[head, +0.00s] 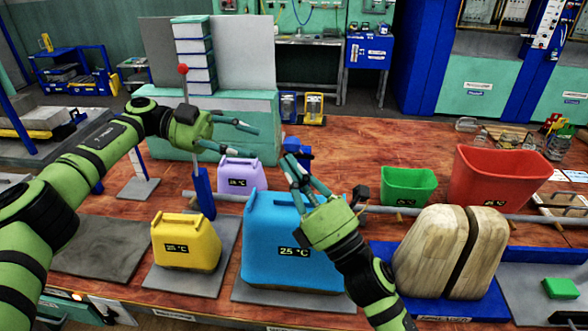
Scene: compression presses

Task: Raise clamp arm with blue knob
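A blue knob-like piece (297,146) shows just beyond the fingertips of my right gripper (296,163). The gripper reaches up and left above the blue canister (262,262); its fingers overlap the view of what lies under the knob, and I cannot tell whether they touch it. A grey bar (440,213) runs across the table behind the canisters. A blue upright bracket (203,192) stands at its left end, with a thin rod rising to a red ball knob (183,69). My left gripper (252,143) is open and empty, pointing right, above the lilac canister (241,174).
A yellow canister (186,243) stands at front left. A green bin (409,186), a red bin (501,179) and a split wooden block (428,256) are at right. A green block with stacked plates (262,105) stands behind my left arm. A bare grey plate (103,248) lies at left.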

